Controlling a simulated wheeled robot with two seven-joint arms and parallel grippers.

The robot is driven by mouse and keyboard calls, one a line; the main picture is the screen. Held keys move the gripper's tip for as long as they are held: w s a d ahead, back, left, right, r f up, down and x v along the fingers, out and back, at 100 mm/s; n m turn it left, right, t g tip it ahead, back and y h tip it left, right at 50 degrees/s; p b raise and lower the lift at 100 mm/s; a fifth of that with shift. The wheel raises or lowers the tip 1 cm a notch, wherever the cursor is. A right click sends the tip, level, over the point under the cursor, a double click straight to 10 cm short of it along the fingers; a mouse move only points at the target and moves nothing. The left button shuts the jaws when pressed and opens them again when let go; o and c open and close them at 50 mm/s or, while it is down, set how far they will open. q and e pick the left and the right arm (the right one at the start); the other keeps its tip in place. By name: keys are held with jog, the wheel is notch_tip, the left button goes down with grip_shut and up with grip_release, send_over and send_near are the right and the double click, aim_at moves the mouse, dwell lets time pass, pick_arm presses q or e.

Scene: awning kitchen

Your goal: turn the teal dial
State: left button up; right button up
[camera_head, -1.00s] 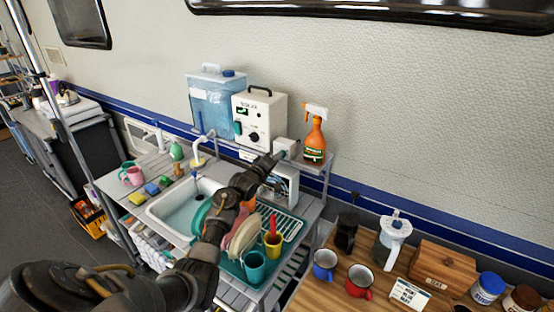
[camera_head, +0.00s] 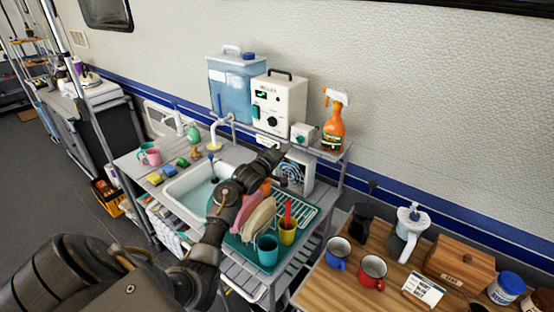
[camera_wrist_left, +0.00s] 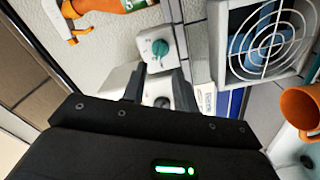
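The teal dial (camera_head: 299,139) sits on the front of a small white box (camera_head: 306,130) on the back shelf, right of the boiler. In the left wrist view, the dial (camera_wrist_left: 160,47) is round with a raised grip and lies just beyond the fingertips. My left gripper (camera_head: 274,156) is in front of the dial, lower and to the left in the head view, apart from it. In the left wrist view its two fingers (camera_wrist_left: 160,86) are spread with nothing held between them. My right gripper is not in view.
The boiler (camera_head: 279,97) with a black knob stands left of the box. An orange spray bottle (camera_head: 333,123) stands close on the right. A fan (camera_head: 295,175) is below the shelf. Dishes in a teal rack (camera_head: 306,214) lie under my arm.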

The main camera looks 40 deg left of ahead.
pick_arm(q)
jog(key=s+b, duration=0.1)
jog(key=s, duration=0.4)
jog(key=shift+s, duration=0.1)
dwell(0.3)
jog(key=shift+d, duration=0.1)
